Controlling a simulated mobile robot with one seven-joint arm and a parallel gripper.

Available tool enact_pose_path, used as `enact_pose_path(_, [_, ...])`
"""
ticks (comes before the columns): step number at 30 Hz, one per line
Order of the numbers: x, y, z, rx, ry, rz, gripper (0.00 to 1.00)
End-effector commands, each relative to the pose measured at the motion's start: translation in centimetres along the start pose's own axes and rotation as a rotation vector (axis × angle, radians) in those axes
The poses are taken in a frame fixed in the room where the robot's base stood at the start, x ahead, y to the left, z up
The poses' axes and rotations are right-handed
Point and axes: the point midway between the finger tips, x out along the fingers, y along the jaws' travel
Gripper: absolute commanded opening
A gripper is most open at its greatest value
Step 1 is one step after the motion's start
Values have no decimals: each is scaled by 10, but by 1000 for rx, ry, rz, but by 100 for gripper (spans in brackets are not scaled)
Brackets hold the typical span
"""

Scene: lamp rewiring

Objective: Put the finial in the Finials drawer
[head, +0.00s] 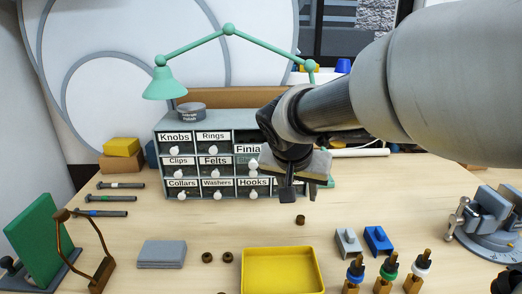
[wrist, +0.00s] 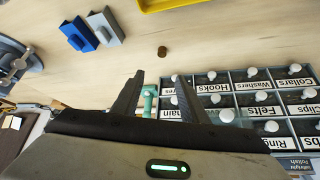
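A small dark brown knob-like piece (head: 300,219), which may be the finial, lies on the table in front of the drawer cabinet. It also shows in the wrist view (wrist: 162,51), beyond my fingertips. My gripper (head: 287,192) is in front of the cabinet's right part, above the table. In the wrist view my gripper (wrist: 159,77) has its two fingers apart, with nothing held between them.
The cabinet (head: 158,150) has several labelled drawers with white knobs. Two similar brown pieces (head: 207,257) lie left of a yellow tray (head: 284,249). Grey and blue blocks (head: 378,240), several upright bottle-like items and a vise (head: 488,220) are to the right. A green lamp (head: 165,84) stands behind.

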Motion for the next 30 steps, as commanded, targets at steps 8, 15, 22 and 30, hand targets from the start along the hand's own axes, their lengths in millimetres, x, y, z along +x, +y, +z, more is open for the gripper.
enact_pose_path(8, [65,2,3,0,-7,4,40])
enact_pose_path(15, [99,1,2,0,-3,1,40])
enact_pose_path(22, [116,0,6,-1,-5,2,40])
enact_pose_path(30, [152,-3,11,-2,-5,1,40])
